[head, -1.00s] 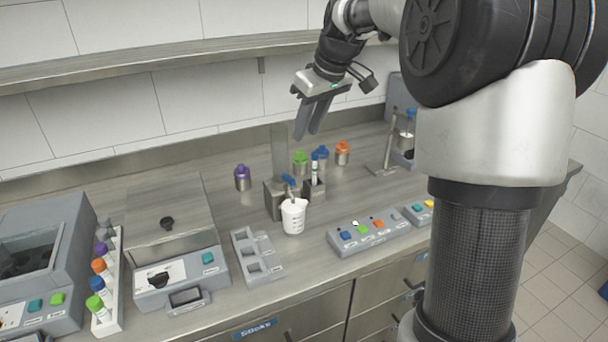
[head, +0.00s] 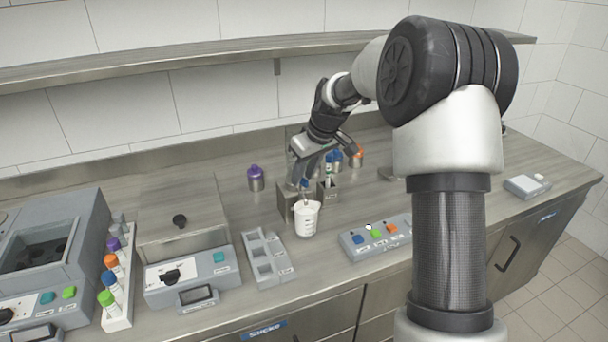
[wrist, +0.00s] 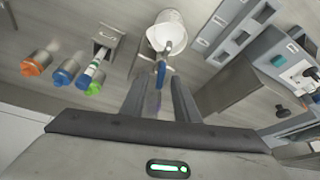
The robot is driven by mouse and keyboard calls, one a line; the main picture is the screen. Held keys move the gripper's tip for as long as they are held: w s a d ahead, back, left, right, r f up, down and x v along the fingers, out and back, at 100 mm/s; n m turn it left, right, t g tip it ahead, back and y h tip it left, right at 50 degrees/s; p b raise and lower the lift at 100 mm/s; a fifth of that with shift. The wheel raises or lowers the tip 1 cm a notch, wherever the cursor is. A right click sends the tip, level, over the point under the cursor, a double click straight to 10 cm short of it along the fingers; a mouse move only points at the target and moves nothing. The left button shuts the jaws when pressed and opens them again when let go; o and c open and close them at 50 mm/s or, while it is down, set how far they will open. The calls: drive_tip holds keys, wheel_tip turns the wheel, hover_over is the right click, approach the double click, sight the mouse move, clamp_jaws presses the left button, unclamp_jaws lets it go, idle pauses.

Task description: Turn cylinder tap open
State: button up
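The cylinder tap has a small blue handle (head: 304,183). It sits on the grey filler block (head: 286,204), above a white cup (head: 306,220). In the wrist view the blue handle (wrist: 161,72) lies between and just beyond my fingertips, with the white cup (wrist: 168,32) past it. My gripper (head: 300,180) points down at the tap and hides the clear cylinder in the head view. In the wrist view my gripper (wrist: 159,84) is open, its two fingers apart. I cannot tell whether either finger touches the handle.
A small holder with a tube (head: 328,188) stands just right of the filler. Bottles with purple (head: 256,178), blue and orange (head: 356,158) caps stand behind. A grey tray (head: 266,260) and a button panel (head: 376,238) lie in front. The shelf (head: 180,55) runs above.

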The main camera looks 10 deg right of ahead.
drive_tip(key=shift+f, duration=0.15)
clamp_jaws()
drive_tip(key=shift+a+m+t+h, duration=0.2)
drive_tip(key=shift+m+t+h, duration=0.1)
drive_tip(key=shift+m, duration=0.5)
drive_tip(key=shift+d+m+h, duration=0.1)
drive_tip(key=shift+m+h, duration=0.2)
drive_tip(key=shift+m, duration=0.5)
unclamp_jaws()
drive_tip(key=v, duration=1.7)
drive_tip(key=shift+r+p, duration=0.25)
drive_tip(key=shift+p, duration=0.1)
